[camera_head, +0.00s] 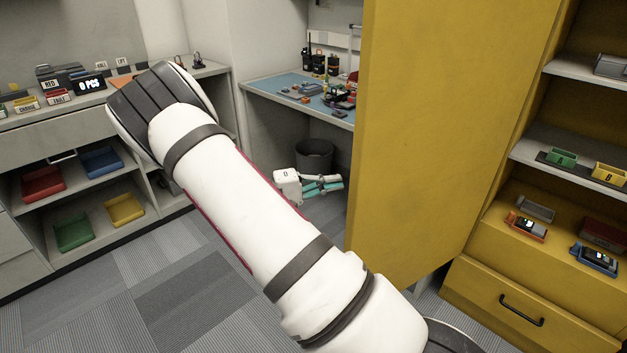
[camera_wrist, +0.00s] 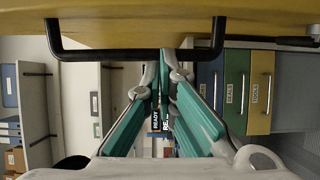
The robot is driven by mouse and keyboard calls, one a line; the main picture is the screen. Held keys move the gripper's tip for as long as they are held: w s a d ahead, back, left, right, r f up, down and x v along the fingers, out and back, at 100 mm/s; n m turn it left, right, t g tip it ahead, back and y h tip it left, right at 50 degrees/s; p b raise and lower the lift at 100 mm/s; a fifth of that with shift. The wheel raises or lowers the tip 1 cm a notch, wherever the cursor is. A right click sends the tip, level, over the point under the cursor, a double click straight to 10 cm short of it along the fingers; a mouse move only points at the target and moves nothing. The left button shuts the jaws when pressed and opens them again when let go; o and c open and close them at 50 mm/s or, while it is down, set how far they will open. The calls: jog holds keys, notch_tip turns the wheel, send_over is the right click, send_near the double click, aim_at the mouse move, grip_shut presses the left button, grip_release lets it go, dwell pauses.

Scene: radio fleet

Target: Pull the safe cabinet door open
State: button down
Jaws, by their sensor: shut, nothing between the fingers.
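The safe cabinet door (camera_head: 440,130) is a tall yellow panel. In the head view it stands swung well out from the yellow cabinet (camera_head: 492,252), with the shelves exposed to its right. My gripper (camera_head: 328,184) is at the door's left edge, low down, with teal fingers. In the wrist view a black bar handle (camera_wrist: 110,55) sits on a yellow surface (camera_wrist: 130,22) at the top. My gripper's fingers (camera_wrist: 166,68) come together close by the bar; I cannot tell if they touch it. The door's handle is hidden in the head view.
Cabinet shelves hold a green bin (camera_head: 561,158), a yellow bin (camera_head: 608,173) and several small devices. A dark waste bin (camera_head: 316,157) stands under the blue-topped desk (camera_head: 262,84). A grey counter (camera_head: 50,135) is at left. Carpet floor (camera_head: 150,270) is clear at lower left.

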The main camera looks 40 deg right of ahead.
jog(key=shift+s+a, duration=0.2)
jog(key=shift+s, duration=0.5)
jog(key=shift+s+a, duration=0.15)
jog(key=shift+s, duration=0.55)
jog(key=s+a+n+t+p, duration=0.1)
jog(key=s+a+t+p, duration=0.1)
jog(key=s+p, duration=0.7)
jog(key=s, duration=0.5)
jog(key=shift+s+h, duration=0.3)
jog(key=shift+h, duration=0.1)
